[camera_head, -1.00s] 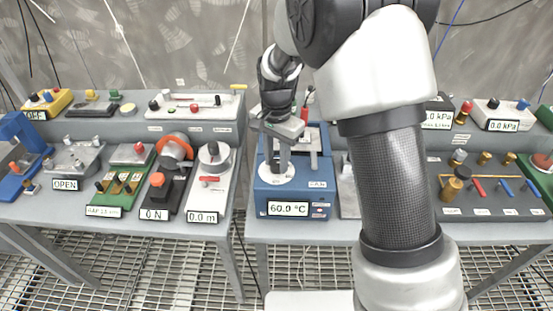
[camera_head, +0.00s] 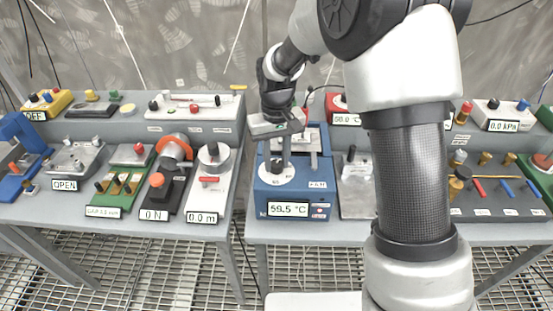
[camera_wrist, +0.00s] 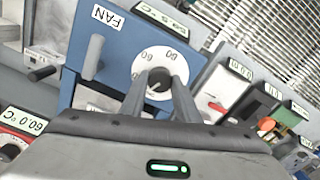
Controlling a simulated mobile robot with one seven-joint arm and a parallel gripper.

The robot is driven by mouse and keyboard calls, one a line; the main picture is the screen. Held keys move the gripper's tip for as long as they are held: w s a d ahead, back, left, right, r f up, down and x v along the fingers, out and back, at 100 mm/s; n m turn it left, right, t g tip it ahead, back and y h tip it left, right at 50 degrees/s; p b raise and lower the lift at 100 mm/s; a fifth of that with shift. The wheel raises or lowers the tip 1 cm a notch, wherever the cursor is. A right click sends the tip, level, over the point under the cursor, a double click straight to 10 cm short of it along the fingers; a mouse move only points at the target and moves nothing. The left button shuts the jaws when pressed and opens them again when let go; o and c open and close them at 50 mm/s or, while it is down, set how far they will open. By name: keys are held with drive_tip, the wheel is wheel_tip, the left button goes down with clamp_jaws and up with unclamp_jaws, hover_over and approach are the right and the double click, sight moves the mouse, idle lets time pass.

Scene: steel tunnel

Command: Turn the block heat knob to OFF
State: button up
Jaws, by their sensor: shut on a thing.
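The blue block heater (camera_head: 262,200) stands on the bench, with a lit display (camera_head: 289,209) reading about 59.5 °C and a FAN label. On its top left is a white dial (camera_head: 270,181) with a dark knob (camera_head: 277,165) at the centre. My gripper (camera_head: 278,160) points down at the dial and is shut on the knob. In the wrist view, both fingers of my gripper (camera_wrist: 157,92) flank the knob (camera_wrist: 158,80), and the white dial (camera_wrist: 160,59) shows number marks around it. The knob's pointer and the OFF mark cannot be made out.
A FAN lever (camera_wrist: 94,57) stands beside the dial. A red unit (camera_head: 337,103) with its own display is behind on the right. A white 0.0 m unit (camera_head: 204,200) is on the left bench, across a gap. My arm hides part of the right bench.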

sight(276, 163)
drive_tip(key=n, duration=0.4)
drive_tip(key=shift+n, duration=0.4)
idle(0.4)
drive_tip(key=o, duration=1)
drive_tip(key=shift+o, duration=0.2)
wheel_tip(276, 163, up, 18)
drive_tip(key=p, duration=0.1)
drive_tip(key=shift+f, duration=0.25)
